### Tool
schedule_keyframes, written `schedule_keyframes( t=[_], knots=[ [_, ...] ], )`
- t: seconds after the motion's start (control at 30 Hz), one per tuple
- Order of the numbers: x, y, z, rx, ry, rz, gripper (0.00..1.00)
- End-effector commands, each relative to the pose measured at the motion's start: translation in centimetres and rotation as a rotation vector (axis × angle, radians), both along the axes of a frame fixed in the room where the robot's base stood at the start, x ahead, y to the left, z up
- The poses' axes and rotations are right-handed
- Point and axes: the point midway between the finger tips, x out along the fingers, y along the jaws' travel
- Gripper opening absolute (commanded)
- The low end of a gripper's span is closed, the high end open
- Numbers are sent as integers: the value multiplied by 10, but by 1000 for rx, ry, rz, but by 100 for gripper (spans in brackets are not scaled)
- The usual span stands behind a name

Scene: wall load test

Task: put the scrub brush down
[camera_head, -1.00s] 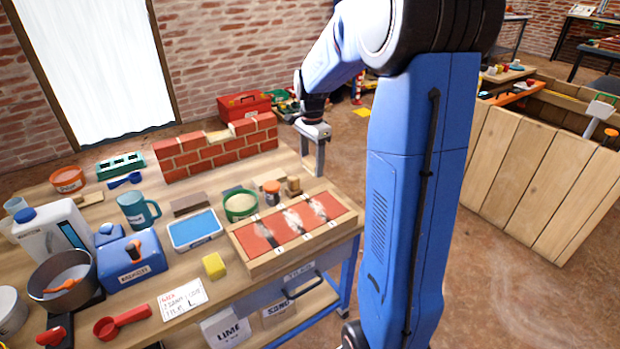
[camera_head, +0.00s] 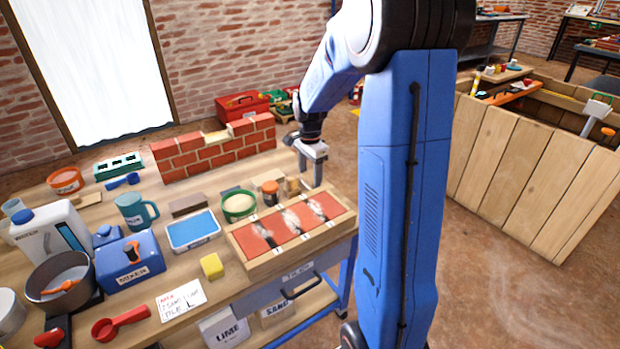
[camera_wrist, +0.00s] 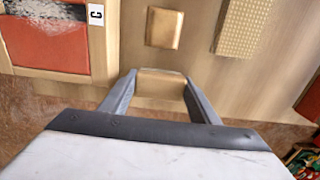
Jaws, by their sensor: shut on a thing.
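My gripper (camera_head: 311,184) is at the far right corner of the workbench, beside the tray with red panels. In the wrist view the gripper (camera_wrist: 160,84) is shut on a tan, wood-coloured piece, taken as the scrub brush (camera_wrist: 161,80), held between the fingertips. Only its pale top face shows; any bristles are hidden. In the head view I cannot make the brush out clearly. The fingers appear near the bench edge, with the floor showing below. I cannot tell whether the brush touches the bench.
The red-panelled tray (camera_head: 240,246) is close by, left of the gripper in the wrist view. A small wooden block (camera_wrist: 164,28) and a textured tan block (camera_wrist: 243,28) are on the bench ahead. A partial brick wall (camera_head: 215,152) stands behind. An orange-lidded jar (camera_head: 270,192) is nearby.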

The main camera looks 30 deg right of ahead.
Motion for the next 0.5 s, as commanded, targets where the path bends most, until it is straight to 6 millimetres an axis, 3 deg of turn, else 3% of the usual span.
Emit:
schedule_keyframes(
  t=[0.43,0.47,0.5],
  knots=[
    [-1,0,-14,2,6,0,31],
    [-2,1,-14,2,7,0,60],
    [-2,1,-15,3,7,0,70]
  ],
)
